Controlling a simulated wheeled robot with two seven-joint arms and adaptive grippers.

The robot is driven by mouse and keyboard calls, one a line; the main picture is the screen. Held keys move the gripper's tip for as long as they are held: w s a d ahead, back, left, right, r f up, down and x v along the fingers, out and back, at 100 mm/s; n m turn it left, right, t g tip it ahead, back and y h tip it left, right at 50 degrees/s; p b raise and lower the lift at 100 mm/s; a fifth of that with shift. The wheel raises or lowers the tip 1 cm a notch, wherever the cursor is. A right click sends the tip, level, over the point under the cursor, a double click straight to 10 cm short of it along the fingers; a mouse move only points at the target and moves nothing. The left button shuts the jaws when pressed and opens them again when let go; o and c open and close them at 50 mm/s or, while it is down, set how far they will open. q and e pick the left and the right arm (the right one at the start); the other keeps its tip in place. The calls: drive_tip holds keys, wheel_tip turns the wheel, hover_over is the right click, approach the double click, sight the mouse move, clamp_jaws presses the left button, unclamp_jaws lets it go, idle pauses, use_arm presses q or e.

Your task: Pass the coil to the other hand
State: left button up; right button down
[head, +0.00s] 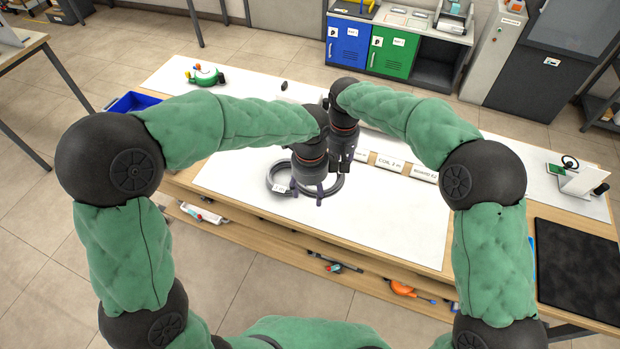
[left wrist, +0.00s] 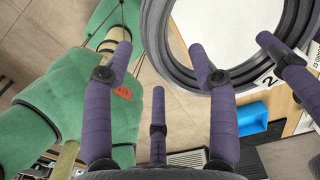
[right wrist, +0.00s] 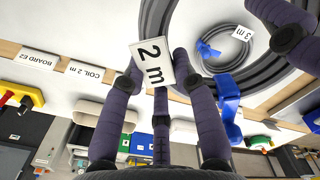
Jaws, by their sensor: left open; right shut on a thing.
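A dark grey coil (head: 337,187) hangs over the white table top, partly hidden by my grippers in the head view. Its white "2 m" tag (right wrist: 152,63) shows between my right fingers in the right wrist view. My right gripper (right wrist: 155,62) is shut on the coil, at its tagged side. My left gripper (head: 307,187) is open beside it. In the left wrist view the coil (left wrist: 163,48) passes close to the tips of my open left fingers (left wrist: 160,52); I cannot tell whether they touch.
A smaller coil with a "3 m" tag (right wrist: 244,60) and blue tie lies on the table. Label strips (head: 390,163) run behind the grippers.

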use_arm(q)
drive_tip(key=shift+f, duration=0.65)
clamp_jaws()
use_arm(e)
drive_tip(key=c, duration=0.9)
unclamp_jaws()
drive_tip(key=shift+r, duration=0.1)
